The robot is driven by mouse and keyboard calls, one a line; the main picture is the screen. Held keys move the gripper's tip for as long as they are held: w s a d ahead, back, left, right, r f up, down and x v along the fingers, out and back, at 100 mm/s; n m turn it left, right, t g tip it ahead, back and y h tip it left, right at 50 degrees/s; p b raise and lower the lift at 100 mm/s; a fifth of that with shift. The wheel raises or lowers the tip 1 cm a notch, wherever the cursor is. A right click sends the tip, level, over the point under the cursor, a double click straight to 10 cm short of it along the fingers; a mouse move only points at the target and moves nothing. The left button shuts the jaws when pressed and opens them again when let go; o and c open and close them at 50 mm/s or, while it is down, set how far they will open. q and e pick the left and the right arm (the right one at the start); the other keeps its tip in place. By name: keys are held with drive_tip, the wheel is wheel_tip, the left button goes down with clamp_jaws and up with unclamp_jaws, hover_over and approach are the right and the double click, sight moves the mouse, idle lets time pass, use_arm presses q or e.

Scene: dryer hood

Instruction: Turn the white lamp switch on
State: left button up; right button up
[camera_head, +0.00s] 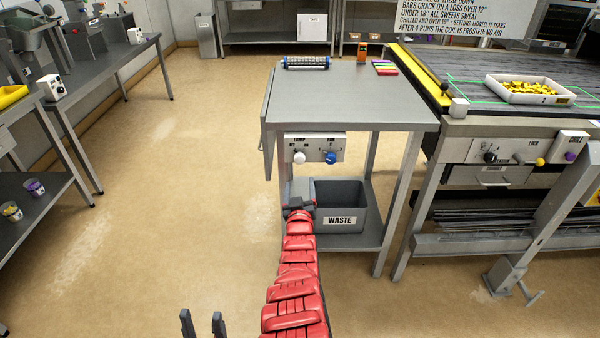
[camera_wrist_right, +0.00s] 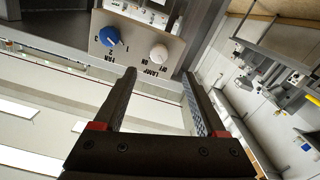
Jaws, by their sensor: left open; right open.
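The white lamp switch (camera_head: 299,158) is a round white knob on the control panel (camera_head: 315,142) under the front edge of the steel table. It also shows in the right wrist view (camera_wrist_right: 158,53), below the label LAMP in the head view. Its setting cannot be read. My right gripper (camera_head: 300,192) is below the panel, in front of the waste bin's left side. In the right wrist view its open, empty fingers (camera_wrist_right: 158,76) point up toward the panel, with the white knob between and beyond their tips, apart from them. My left gripper (camera_head: 203,324) is open and empty at the bottom edge.
A blue fan knob (camera_head: 330,158) sits right of the white knob, also in the wrist view (camera_wrist_right: 109,36). A grey waste bin (camera_head: 350,221) stands on the lower shelf. A conveyor (camera_head: 463,95) with a yellow-filled tray is to the right. The floor at left is clear.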

sight(300, 162)
drive_tip(key=w+b, duration=0.1)
drive_tip(key=w, duration=0.2)
drive_tip(key=w+b, duration=0.2)
drive_tip(key=w, duration=0.1)
drive_tip(key=w+b, duration=0.2)
drive_tip(key=w, duration=0.1)
drive_tip(key=shift+w+d+f, duration=0.15)
drive_tip(key=shift+f, duration=0.1)
drive_tip(key=shift+w+b, duration=0.55)
drive_tip(key=shift+w, duration=0.05)
drive_tip(key=shift+w+r, duration=0.25)
drive_tip(key=shift+w, duration=0.1)
clamp_jaws()
